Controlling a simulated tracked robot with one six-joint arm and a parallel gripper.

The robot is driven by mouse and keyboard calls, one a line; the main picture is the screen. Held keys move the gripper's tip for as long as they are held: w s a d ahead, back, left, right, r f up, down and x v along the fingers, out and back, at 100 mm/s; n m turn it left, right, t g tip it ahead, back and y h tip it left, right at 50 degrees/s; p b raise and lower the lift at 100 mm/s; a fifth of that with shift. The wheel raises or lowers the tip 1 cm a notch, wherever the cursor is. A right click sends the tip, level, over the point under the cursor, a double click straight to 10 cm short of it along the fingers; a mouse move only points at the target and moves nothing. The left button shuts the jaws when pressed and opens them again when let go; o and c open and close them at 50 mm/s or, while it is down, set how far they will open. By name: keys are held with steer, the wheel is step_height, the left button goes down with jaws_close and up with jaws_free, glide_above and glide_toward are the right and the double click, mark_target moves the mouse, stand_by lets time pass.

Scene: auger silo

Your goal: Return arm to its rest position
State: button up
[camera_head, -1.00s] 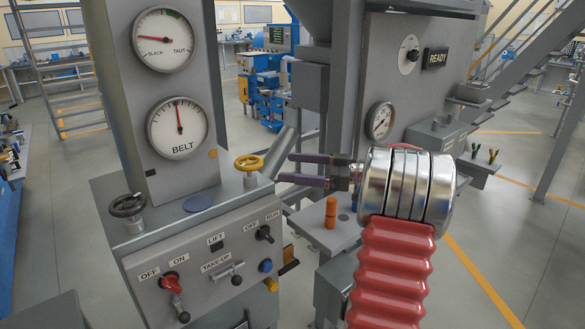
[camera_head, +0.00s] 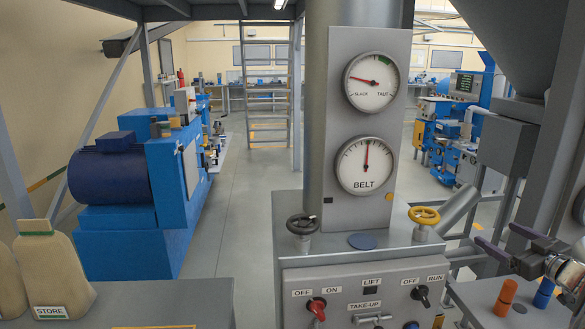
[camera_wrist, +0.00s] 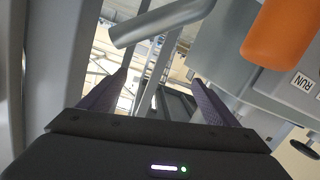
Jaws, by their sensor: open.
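My gripper (camera_head: 497,241) is at the lower right of the head view, to the right of the control cabinet. Its two purple fingers are spread apart with nothing between them. In the wrist view the open gripper (camera_wrist: 152,100) also shows empty. An orange cylinder (camera_head: 506,297) stands on a grey ledge below the fingers, apart from them. It also shows large at the upper right of the wrist view (camera_wrist: 280,35). Most of my arm is outside the head view.
The control cabinet (camera_head: 350,262) carries a black handwheel (camera_head: 302,224), a yellow handwheel (camera_head: 424,215), switches and a gauge panel. A blue cylinder (camera_head: 543,293) stands beside the orange one. A slanted grey pipe (camera_head: 458,210) is left of my gripper. Floor space shows behind, left of the cabinet.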

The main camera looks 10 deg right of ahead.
steer(key=s+d+m+g+h, duration=0.1)
steer(key=d+m+g+h, duration=0.15)
steer(key=d+h, duration=0.2)
steer(key=s+a+f+m+g+h, duration=0.1)
steer(key=s+a+g, duration=0.1)
steer(key=a, duration=0.1)
steer(key=s+a+f+m+g+h, duration=0.1)
steer(key=s+a+m+g, duration=0.1)
steer(key=s+a+f+m+g+h, duration=0.1)
steer(key=s+a+g, duration=0.2)
steer(key=shift+a+f+m+h, duration=0.35)
steer(key=s+a+n+y, duration=0.1)
steer(key=s+a, duration=0.4)
steer(key=a, duration=1)
steer(key=s+a+n+g+y, duration=0.1)
steer(key=s+a+y, duration=0.3)
steer(key=a, duration=1.2)
steer(key=s+a+n+y, duration=0.2)
steer(key=s+a, duration=0.5)
steer(key=a, duration=0.9)
steer(key=shift+r+n+y, duration=0.15)
steer(key=shift+n+y, duration=0.15)
steer(key=shift+y, duration=0.4)
